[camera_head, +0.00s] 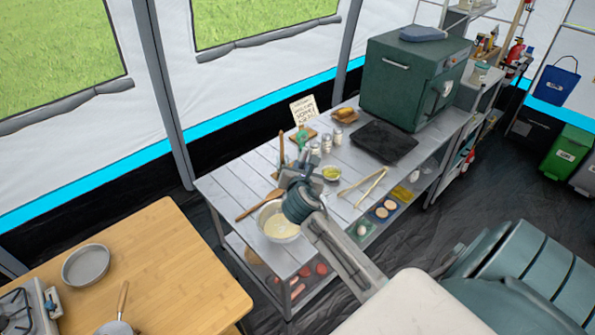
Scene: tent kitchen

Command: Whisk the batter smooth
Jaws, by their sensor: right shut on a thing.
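A metal bowl (264,226) with pale yellow batter (279,223) stands near the front left of the grey metal table. My right gripper (289,172) is above the bowl's back edge, its arm reaching in from the lower right and covering part of the bowl. It is shut on the whisk, whose brown handle (282,147) stands up beyond it. The whisk's wires are hidden behind my arm, so I cannot tell whether they touch the batter. My left gripper is not in view.
A wooden stick-like utensil (252,208) lies left of the bowl. A small bowl (331,173), tongs (364,187), shakers (327,144) and a black tray (384,142) are to the right. A green oven (414,78) stands at the back. A wooden table (160,260) is at left.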

